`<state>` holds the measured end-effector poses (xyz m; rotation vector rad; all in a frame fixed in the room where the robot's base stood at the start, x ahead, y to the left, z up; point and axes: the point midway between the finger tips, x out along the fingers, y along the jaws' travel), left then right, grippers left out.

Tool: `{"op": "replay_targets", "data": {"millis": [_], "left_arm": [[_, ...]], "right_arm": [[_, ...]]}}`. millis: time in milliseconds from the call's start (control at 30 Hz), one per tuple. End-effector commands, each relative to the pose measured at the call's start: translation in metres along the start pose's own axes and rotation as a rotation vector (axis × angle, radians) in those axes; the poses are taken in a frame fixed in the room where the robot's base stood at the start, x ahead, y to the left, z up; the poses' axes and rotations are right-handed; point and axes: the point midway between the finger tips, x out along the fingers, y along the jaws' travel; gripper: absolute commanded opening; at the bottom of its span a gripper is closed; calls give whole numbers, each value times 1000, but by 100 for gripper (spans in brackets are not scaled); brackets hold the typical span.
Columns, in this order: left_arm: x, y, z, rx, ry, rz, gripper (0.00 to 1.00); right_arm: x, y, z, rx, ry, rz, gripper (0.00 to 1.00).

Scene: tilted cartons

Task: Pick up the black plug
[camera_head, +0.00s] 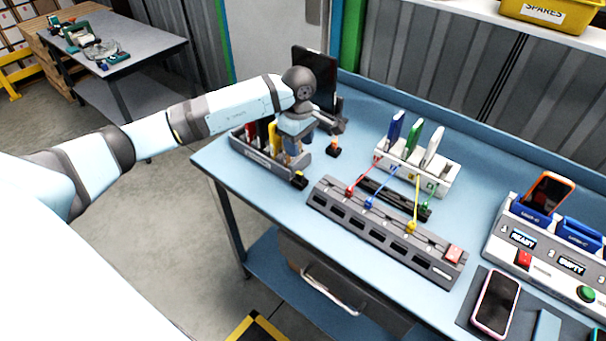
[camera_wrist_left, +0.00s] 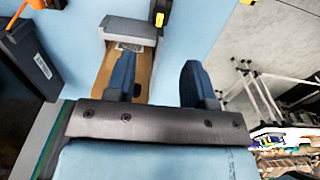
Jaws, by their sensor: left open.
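I cannot tell for certain which thing is the black plug. Two small black pieces lie on the blue bench in the head view: one with an orange top (camera_head: 333,149) and one with a yellow top (camera_head: 299,180). My left gripper (camera_head: 297,147) is at the grey organiser (camera_head: 262,157), left of the orange-topped piece, and partly hidden by its own wrist. In the left wrist view the gripper (camera_wrist_left: 160,80) is open, its blue fingers apart. A tan surface (camera_wrist_left: 103,72) with a grey, labelled part shows near the left finger. My right gripper is in no view.
A grey socket strip (camera_head: 380,235) with coloured cables lies right of the organiser. A white rack (camera_head: 440,178) holds upright blue, green and white pieces behind it. A dark screen (camera_head: 315,72) stands behind my wrist. A phone (camera_head: 496,302) lies at the right front.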

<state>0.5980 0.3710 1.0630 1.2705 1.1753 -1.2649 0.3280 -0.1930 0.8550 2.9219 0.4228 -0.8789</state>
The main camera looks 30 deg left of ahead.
Motion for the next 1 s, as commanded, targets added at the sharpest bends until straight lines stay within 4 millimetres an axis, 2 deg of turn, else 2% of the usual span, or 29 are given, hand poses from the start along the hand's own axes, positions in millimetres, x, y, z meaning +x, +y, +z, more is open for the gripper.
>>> {"op": "replay_targets", "data": {"millis": [200,467,700,833,1000], "left_arm": [[37,0,1,-1,-4,-2,49],[59,0,2,-1,-4,-1,49],[95,0,2,-1,-5,-2,49],[103,0,2,-1,-5,2,49],[104,0,2,0,-4,2,49]], "right_arm": [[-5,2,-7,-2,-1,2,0],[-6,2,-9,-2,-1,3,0],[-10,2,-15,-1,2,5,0],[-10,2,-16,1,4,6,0],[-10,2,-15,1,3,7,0]]}}
